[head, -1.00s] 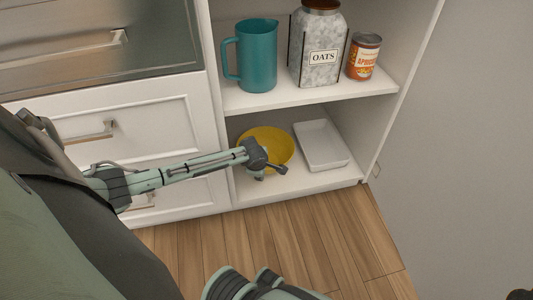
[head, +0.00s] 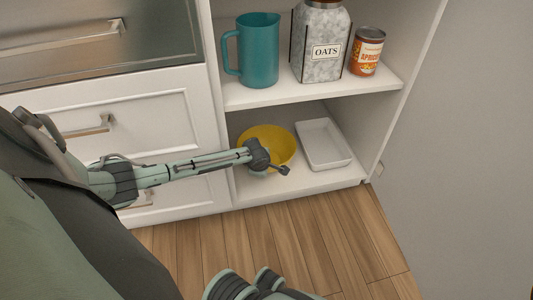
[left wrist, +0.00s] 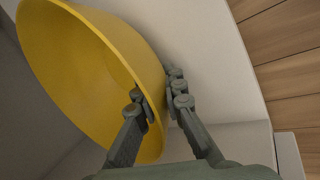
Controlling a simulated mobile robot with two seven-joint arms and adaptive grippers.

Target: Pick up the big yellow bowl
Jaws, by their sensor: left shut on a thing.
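The big yellow bowl (head: 268,137) is on the lower shelf of the open cabinet, close to its left wall. My left gripper (head: 266,160) reaches in from the left and covers the bowl's near side. In the left wrist view the yellow bowl (left wrist: 85,60) fills the left part. One finger of my left gripper (left wrist: 157,105) is inside the bowl and the other outside, shut on its rim. Whether the bowl touches the shelf is hard to tell.
A white rectangular dish (head: 323,144) sits just right of the bowl. The upper shelf (head: 300,93) above holds a teal pitcher (head: 258,52), an oats jar (head: 320,45) and an apricot can (head: 367,52). White drawers stand left of the opening. The wooden floor (head: 290,235) in front is mostly clear.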

